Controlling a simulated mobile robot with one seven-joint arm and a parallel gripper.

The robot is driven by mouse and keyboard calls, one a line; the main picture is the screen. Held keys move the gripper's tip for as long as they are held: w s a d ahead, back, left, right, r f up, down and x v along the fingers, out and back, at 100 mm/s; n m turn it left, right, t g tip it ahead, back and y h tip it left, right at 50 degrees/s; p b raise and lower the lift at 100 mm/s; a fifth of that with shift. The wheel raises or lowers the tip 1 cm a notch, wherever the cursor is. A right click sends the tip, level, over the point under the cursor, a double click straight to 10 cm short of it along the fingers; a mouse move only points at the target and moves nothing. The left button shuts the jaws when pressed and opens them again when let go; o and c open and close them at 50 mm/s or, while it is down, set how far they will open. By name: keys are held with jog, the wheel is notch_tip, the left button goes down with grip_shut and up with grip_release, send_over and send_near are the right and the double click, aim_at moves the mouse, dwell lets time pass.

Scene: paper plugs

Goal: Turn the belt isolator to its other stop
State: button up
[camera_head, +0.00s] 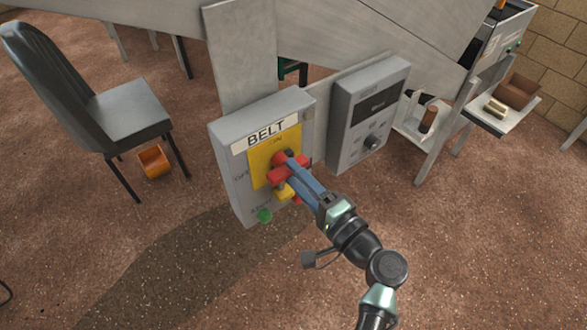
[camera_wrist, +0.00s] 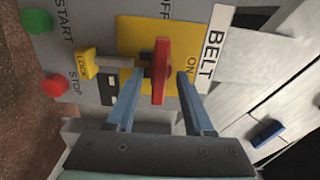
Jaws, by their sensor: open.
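The belt isolator is a red handle (camera_head: 290,168) on a yellow plate (camera_head: 259,171) of the grey BELT box (camera_head: 237,195). ON is printed above the handle and OFF to its left. The red handle also shows in the wrist view (camera_wrist: 161,72), its bar lying crosswise, roughly along the OFF direction. My gripper (camera_head: 288,172) is open at the handle. In the wrist view its two blue fingers (camera_wrist: 160,84) stand on either side of the bar, with a gap on each side. In the head view the fingers partly hide the handle's lower right.
A yellow LOCK tab (camera_wrist: 85,63), a green START button (camera_wrist: 36,21) and a red STOP button (camera_wrist: 54,85) sit below the handle on the box. A second grey box (camera_head: 346,138) with a display and knob stands right. A chair (camera_head: 120,110) stands left.

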jog(key=shift+w+a, duration=0.35)
jog(key=shift+w, duration=0.15)
grip_shut()
